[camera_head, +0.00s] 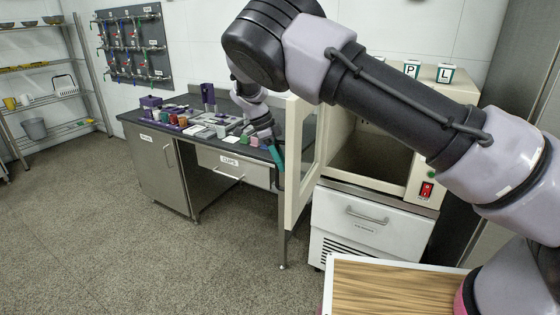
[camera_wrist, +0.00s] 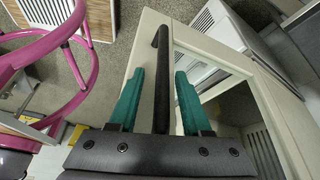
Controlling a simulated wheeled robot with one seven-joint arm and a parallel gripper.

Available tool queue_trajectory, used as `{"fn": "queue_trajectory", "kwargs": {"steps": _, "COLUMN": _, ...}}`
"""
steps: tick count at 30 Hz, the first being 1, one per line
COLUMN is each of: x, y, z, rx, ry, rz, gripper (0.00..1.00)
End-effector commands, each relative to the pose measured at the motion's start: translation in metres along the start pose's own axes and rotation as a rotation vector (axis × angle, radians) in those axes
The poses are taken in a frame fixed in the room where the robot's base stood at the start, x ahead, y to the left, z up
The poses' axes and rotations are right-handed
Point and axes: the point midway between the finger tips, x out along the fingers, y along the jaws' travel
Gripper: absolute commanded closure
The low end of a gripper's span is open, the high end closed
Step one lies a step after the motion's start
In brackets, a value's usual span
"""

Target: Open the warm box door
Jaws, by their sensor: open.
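The warm box (camera_head: 424,178) is a cream cabinet at the centre right, with its dark interior partly visible. Its cream-framed glass door (camera_head: 300,205) stands swung out from the front, toward the left. In the wrist view the door (camera_wrist: 236,62) fills the middle and right, with a black bar handle (camera_wrist: 161,70) along its edge. My gripper (camera_head: 277,158) is at the door's outer edge. In the wrist view my gripper (camera_wrist: 160,85) is open, its teal fingers on either side of the handle with gaps showing. The arm hides part of the box.
A dark-topped bench (camera_head: 186,125) with small items stands left of the door. A white drawer unit (camera_head: 360,228) is under the box. A wood-topped table (camera_head: 385,288) is at the front. Floor (camera_head: 110,230) is clear at left.

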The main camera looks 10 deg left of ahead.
Motion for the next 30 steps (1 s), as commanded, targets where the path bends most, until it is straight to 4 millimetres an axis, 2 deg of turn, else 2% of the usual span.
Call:
{"fn": "queue_trajectory", "kwargs": {"steps": 5, "x": -0.02, "y": -0.001, "z": 0.001, "rx": -0.001, "ry": -0.003, "rz": -0.003, "gripper": 0.52}}
{"fn": "queue_trajectory", "kwargs": {"steps": 12, "x": -0.069, "y": -0.001, "z": 0.001, "rx": -0.001, "ry": -0.004, "rz": -0.003, "gripper": 0.52}}
{"fn": "queue_trajectory", "kwargs": {"steps": 18, "x": -0.098, "y": 0.0, "z": 0.001, "rx": -0.001, "ry": -0.002, "rz": -0.001, "gripper": 0.52}}
{"fn": "queue_trajectory", "kwargs": {"steps": 23, "x": -0.107, "y": 0.0, "z": 0.001, "rx": 0.0, "ry": -0.001, "rz": 0.0, "gripper": 0.52}}
{"fn": "queue_trajectory", "kwargs": {"steps": 30, "x": -0.107, "y": 0.0, "z": 0.001, "rx": -0.001, "ry": -0.001, "rz": 0.0, "gripper": 0.52}}
